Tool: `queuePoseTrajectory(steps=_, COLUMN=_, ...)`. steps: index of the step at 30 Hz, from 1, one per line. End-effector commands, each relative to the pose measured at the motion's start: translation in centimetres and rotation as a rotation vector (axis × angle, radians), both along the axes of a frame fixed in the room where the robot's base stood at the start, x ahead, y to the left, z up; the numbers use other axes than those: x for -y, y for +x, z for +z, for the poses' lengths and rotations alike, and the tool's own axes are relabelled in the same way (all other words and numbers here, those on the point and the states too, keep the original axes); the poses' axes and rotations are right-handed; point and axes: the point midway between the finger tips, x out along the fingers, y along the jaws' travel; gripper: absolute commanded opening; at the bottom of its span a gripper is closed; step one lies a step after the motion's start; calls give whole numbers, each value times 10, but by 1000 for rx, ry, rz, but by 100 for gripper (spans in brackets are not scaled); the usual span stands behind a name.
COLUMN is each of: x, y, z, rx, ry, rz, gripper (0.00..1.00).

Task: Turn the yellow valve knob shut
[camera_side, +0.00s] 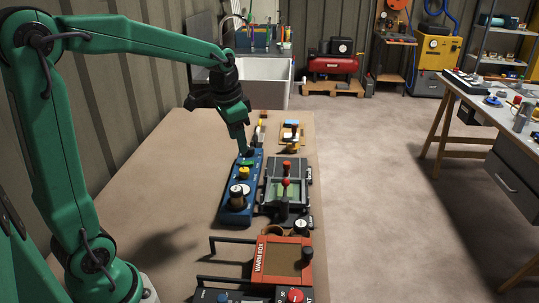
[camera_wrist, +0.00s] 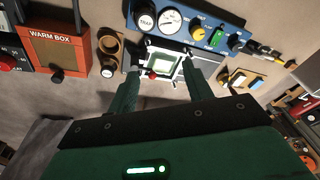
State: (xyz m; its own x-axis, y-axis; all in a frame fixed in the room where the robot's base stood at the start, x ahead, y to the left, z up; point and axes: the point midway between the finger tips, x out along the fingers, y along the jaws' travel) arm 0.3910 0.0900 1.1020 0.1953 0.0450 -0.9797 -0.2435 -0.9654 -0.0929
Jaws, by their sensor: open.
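The yellow knob (camera_side: 244,173) sits on a long blue panel (camera_side: 228,216), beside a green part (camera_side: 247,161). In the wrist view the yellow knob (camera_wrist: 198,34) is at the top, between a white gauge (camera_wrist: 170,20) and the green part (camera_wrist: 218,37). My gripper (camera_side: 246,150) is over the far end of the panel in the side view, its tips close to the far knobs. In the wrist view my gripper (camera_wrist: 163,70) has its two fingers apart with nothing between them, and the yellow knob lies beyond the right fingertip. I cannot tell the tips' exact height.
A grey box with a greenish screen and red-topped lever (camera_side: 287,168) stands right of the panel. The orange warm box (camera_side: 283,258) is nearer the camera. A small tray with blue and yellow pieces (camera_side: 291,132) lies beyond. The bench left of the panel (camera_side: 165,180) is clear.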

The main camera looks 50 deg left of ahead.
Motion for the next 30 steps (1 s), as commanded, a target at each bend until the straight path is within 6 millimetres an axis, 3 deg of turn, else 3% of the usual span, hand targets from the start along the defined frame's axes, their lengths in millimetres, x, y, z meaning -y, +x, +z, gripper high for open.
queuePoseTrajectory(steps=9, x=-45, y=45, z=-43, rx=-97, ry=-2, rz=-73, gripper=50)
queuePoseTrajectory(steps=18, x=-82, y=73, z=-88, rx=-167, ry=-16, rz=-139, gripper=50)
queuePoseTrajectory(steps=30, x=-93, y=79, z=-102, rx=-185, ry=-22, rz=-163, gripper=50)
